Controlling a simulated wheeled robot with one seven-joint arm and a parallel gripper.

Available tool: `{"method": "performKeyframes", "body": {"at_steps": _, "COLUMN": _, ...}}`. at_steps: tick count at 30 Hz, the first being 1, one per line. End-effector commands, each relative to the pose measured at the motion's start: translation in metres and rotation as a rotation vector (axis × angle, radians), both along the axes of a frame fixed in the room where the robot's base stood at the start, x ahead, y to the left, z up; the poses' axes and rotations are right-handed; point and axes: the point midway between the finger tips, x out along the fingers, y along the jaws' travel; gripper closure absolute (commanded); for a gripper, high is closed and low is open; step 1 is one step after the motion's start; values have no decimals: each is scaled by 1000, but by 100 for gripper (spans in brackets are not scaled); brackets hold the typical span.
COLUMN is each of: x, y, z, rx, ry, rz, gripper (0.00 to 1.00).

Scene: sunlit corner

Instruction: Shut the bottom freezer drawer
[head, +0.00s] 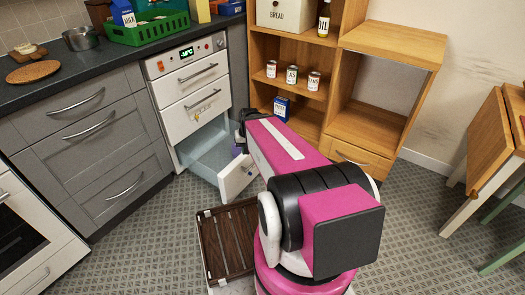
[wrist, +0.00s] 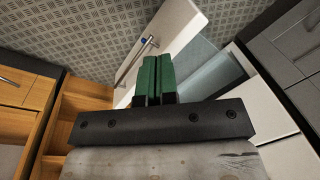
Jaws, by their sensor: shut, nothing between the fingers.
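The bottom freezer drawer stands pulled out of the white freezer (head: 190,85); its pale blue-grey tray (head: 205,152) shows behind its white front (head: 236,180). The drawer front (wrist: 178,38) also shows in the wrist view, with a metal bar handle (wrist: 131,62) and a small blue mark. My gripper (wrist: 152,65) has its green fingers shut together with nothing between them, and overlaps the drawer front in that view. I cannot tell whether it touches. In the head view my pink arm hides most of my gripper and the drawer's right side.
Grey cabinets (head: 85,130) stand left of the freezer. A wooden shelf unit (head: 290,95) with cans stands to its right, close to my arm. A wooden table (head: 500,140) is at the far right.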

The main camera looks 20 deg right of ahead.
Motion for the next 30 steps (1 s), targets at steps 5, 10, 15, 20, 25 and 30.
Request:
{"method": "performKeyframes", "body": {"at_steps": 5, "x": 62, "y": -45, "z": -46, "rx": 184, "ry": -54, "rz": -176, "gripper": 100}}
{"method": "performKeyframes", "body": {"at_steps": 10, "x": 109, "y": -100, "z": -85, "rx": 344, "ry": -129, "rz": -359, "gripper": 100}}
{"method": "performKeyframes", "body": {"at_steps": 15, "x": 147, "y": -167, "z": -122, "rx": 484, "ry": -217, "rz": -556, "gripper": 100}}
{"method": "performKeyframes", "body": {"at_steps": 20, "x": 165, "y": -222, "z": -149, "rx": 575, "ry": -288, "rz": -706, "gripper": 100}}
{"method": "performKeyframes", "body": {"at_steps": 25, "x": 171, "y": -251, "z": -162, "rx": 618, "ry": -326, "rz": -785, "gripper": 100}}
{"method": "performKeyframes", "body": {"at_steps": 30, "x": 177, "y": -252, "z": -169, "rx": 625, "ry": -334, "rz": -798, "gripper": 100}}
